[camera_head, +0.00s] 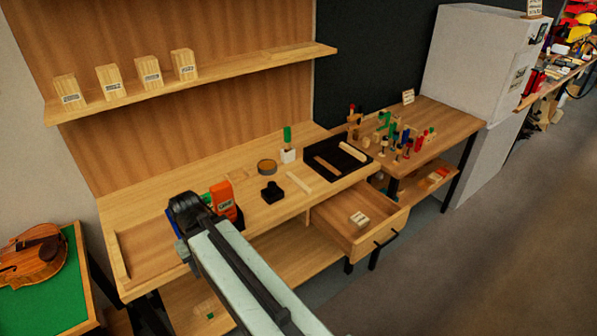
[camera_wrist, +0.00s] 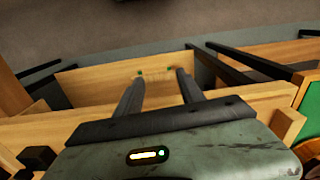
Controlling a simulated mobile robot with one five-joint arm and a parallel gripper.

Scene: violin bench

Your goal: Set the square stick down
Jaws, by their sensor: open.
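My gripper (camera_wrist: 161,80) shows in the wrist view with its two dark fingers apart and nothing visible between them. In the head view my arm's dark end is over the left front part of the bench, and the fingertips are hidden. A pale straight stick (camera_head: 299,183) lies flat on the bench, right of the middle, well away from my gripper. A thin wooden strip (camera_head: 327,168) lies on the black mat (camera_head: 350,156). I cannot tell for sure which one is the square stick.
An orange box (camera_head: 222,198) stands beside my gripper. A black block (camera_head: 271,192), a round tin (camera_head: 266,167) and a green-handled tool (camera_head: 287,145) are on the bench. An open drawer (camera_head: 375,222) juts out at the front right. The bench's left part is mostly clear.

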